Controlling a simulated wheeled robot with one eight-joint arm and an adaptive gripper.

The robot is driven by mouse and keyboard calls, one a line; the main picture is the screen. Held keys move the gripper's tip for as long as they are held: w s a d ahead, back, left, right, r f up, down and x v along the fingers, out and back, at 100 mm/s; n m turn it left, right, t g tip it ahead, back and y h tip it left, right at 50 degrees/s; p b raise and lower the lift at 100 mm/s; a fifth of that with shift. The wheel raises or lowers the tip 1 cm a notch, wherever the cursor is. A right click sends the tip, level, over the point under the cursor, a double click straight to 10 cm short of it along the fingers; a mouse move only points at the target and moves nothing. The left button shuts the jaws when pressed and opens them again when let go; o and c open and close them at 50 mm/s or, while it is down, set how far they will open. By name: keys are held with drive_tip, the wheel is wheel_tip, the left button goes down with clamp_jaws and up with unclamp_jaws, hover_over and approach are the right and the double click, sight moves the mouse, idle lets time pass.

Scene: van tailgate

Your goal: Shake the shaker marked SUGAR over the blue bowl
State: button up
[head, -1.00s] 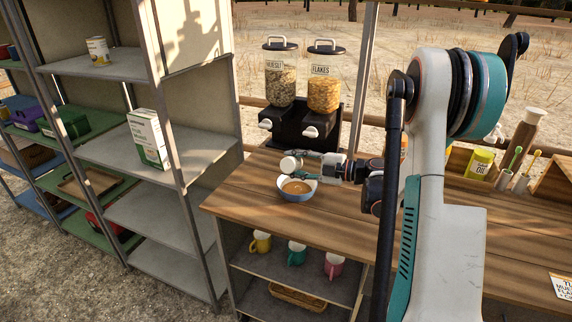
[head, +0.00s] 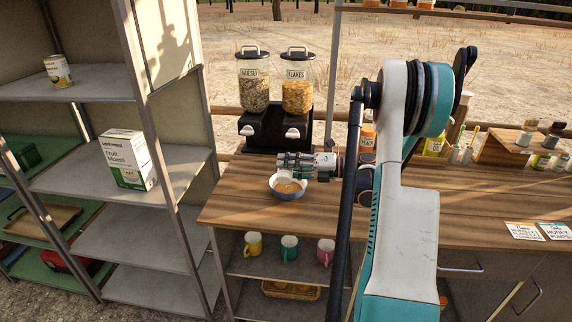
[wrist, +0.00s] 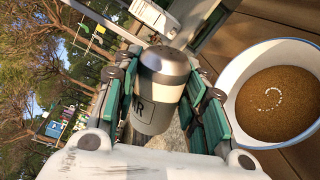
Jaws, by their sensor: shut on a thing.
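My gripper (head: 296,162) is shut on a shaker (wrist: 160,92), which has a grey metal top and a band with dark lettering. Only an end letter like R shows in the wrist view, where both fingers (wrist: 168,78) press on its sides. The shaker is tilted; in the head view the fingers mostly hide it. The blue bowl (head: 288,196) stands on the wooden counter just below and in front of my gripper. In the wrist view the bowl (wrist: 247,66) lies right of the shaker and holds brown contents with a small broken ring of white grains on top.
Two cereal dispensers (head: 274,125) stand on the counter behind the bowl. Bottles and small jars (head: 530,130) are at the right. Mugs (head: 289,247) sit on the shelf below. A grey shelf unit (head: 90,225) is at left. The counter's front middle (head: 250,225) is clear.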

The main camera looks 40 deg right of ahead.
drive_tip(key=shift+s+a+r+n, duration=0.2)
drive_tip(key=shift+r+n, duration=0.05)
drive_tip(key=shift+n, duration=0.35)
drive_tip(key=shift+s+a+r+n, duration=0.15)
drive_tip(key=shift+a+r+n, duration=0.05)
drive_tip(key=shift+n, duration=0.4)
drive_tip(key=n, duration=0.1)
drive_tip(key=r+n, duration=0.1)
drive_tip(key=n, duration=0.1)
drive_tip(key=shift+s+a+r+t, duration=0.25)
drive_tip(key=shift+s+a+t, duration=0.05)
drive_tip(key=shift+a, duration=0.05)
drive_tip(key=n, duration=0.1)
drive_tip(key=r+n, duration=0.1)
drive_tip(key=n, duration=0.1)
drive_tip(key=a+r+n, duration=0.1)
drive_tip(key=n, duration=0.1)
drive_tip(key=shift+s+r+t, duration=0.1)
drive_tip(key=shift+s+t, duration=0.2)
drive_tip(key=shift+s, duration=0.1)
drive_tip(key=shift+s+a+r+n, duration=0.1)
drive_tip(key=shift+r+n, duration=0.2)
drive_tip(key=shift+n, duration=0.4)
drive_tip(key=shift+s+a+r+n, duration=0.1)
drive_tip(key=shift+r+n, duration=0.15)
drive_tip(key=shift+n, duration=0.45)
drive_tip(key=shift+w, duration=0.1)
